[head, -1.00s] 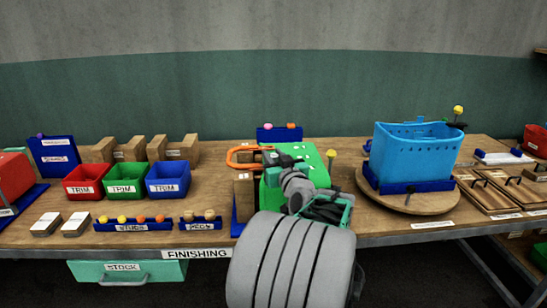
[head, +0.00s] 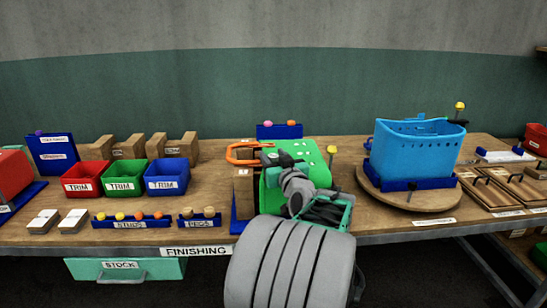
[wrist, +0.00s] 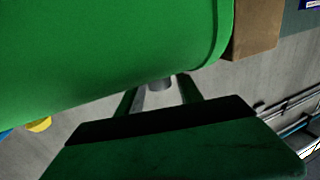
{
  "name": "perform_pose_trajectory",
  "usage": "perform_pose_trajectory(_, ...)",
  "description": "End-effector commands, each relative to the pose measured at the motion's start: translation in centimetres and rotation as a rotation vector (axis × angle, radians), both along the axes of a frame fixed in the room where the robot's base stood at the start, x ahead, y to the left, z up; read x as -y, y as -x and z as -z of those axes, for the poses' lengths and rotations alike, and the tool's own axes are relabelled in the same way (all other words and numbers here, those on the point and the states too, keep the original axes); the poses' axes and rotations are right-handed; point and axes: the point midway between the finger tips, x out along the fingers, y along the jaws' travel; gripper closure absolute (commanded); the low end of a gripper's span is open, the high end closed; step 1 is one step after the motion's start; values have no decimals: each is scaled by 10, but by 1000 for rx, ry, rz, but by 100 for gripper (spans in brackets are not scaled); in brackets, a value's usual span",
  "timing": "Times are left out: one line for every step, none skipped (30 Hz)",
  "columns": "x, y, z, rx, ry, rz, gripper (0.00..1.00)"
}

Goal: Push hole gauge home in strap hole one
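A green moulded piece (head: 319,164) with small holes along its top edge stands on the bench, partly hidden behind my arm. It fills the upper left of the wrist view (wrist: 100,45). My gripper (wrist: 160,92) is at its edge, the two fingers apart. A short grey cylinder (wrist: 161,84) shows between the fingertips, close against the green surface; whether the fingers clamp it, and whether it is the hole gauge, I cannot tell. The fingertips are hard to make out in the head view. A yellow-headed pin (head: 332,151) stands at the green piece's right side.
An orange loop (head: 243,153) and a wooden block (head: 243,186) are left of the green piece. A blue basket (head: 414,150) stands on a round turntable (head: 428,200) to the right. TRIM bins (head: 124,184) and a STUDS rack (head: 131,222) are at left.

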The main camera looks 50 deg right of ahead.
Motion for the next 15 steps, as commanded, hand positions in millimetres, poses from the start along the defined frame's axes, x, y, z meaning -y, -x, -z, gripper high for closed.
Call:
perform_pose_trajectory(0,0,0,0,0,0,52)
perform_pose_trajectory(0,0,0,0,0,0,50)
perform_pose_trajectory(0,0,0,0,0,0,47)
perform_pose_trajectory(0,0,0,0,0,0,47)
perform_pose_trajectory(0,0,0,0,0,0,47)
perform_pose_trajectory(0,0,0,0,0,0,47)
perform_pose_trajectory(0,0,0,-1,-1,0,47)
perform_pose_trajectory(0,0,0,-1,-1,0,47)
perform_pose_trajectory(0,0,1,0,-1,0,47)
perform_pose_trajectory(0,1,1,0,-1,0,47)
perform_pose_trajectory(-1,2,1,0,-1,1,47)
perform_pose_trajectory(-2,5,1,0,-1,2,47)
perform_pose_trajectory(-4,8,2,0,-1,3,47)
perform_pose_trajectory(-6,12,1,0,0,3,47)
perform_pose_trajectory(-10,18,1,0,1,4,47)
